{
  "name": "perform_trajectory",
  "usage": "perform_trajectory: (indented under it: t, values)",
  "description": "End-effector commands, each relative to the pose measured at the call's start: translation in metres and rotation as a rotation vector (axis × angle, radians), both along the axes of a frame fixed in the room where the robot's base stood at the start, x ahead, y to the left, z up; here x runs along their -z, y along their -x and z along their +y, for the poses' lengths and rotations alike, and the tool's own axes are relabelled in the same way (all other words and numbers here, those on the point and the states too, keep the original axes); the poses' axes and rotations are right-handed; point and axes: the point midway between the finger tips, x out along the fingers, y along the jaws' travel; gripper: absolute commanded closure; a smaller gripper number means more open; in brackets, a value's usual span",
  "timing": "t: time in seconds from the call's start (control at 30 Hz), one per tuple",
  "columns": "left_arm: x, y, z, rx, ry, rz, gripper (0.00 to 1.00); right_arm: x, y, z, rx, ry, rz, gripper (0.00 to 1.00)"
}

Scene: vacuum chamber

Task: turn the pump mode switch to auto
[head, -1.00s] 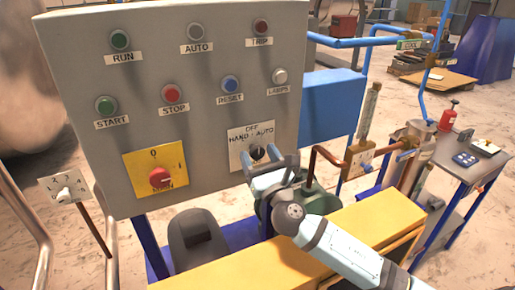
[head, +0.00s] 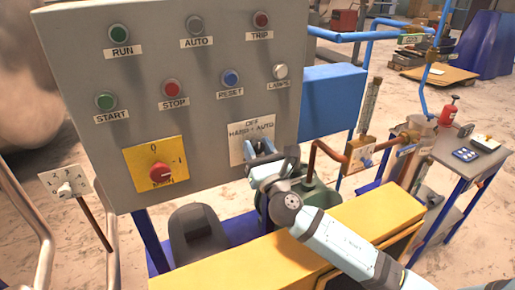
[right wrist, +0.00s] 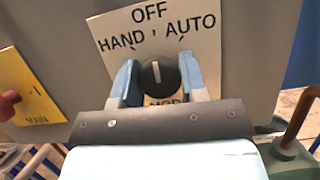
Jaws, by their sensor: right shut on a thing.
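The pump mode switch is a black round knob (right wrist: 158,76) on a white plate marked OFF, HAND and AUTO (right wrist: 178,30). In the right wrist view its white pointer line stands nearly upright, towards OFF. In the head view the plate (head: 240,146) is at the lower right of the grey panel, and the knob is mostly hidden by my gripper. My right gripper (head: 261,146) is at the plate, with its two light-blue fingers on either side of the knob, shut on it. It also shows in the right wrist view (right wrist: 160,84). My left gripper is not in view.
The grey panel (head: 215,105) carries several buttons and lamps and a red main switch (head: 160,172) on a yellow plate. A yellow beam (head: 370,214) runs below my right arm. A copper pipe (head: 328,149) and a blue box (head: 333,100) are close on the right.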

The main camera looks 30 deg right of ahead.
Motion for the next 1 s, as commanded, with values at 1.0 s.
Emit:
perform_trajectory:
  t: [1.0]
  values:
    - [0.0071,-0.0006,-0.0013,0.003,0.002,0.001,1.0,-0.0012,-0.0002,0.0014,0.0,-0.699,-0.041,0.84]
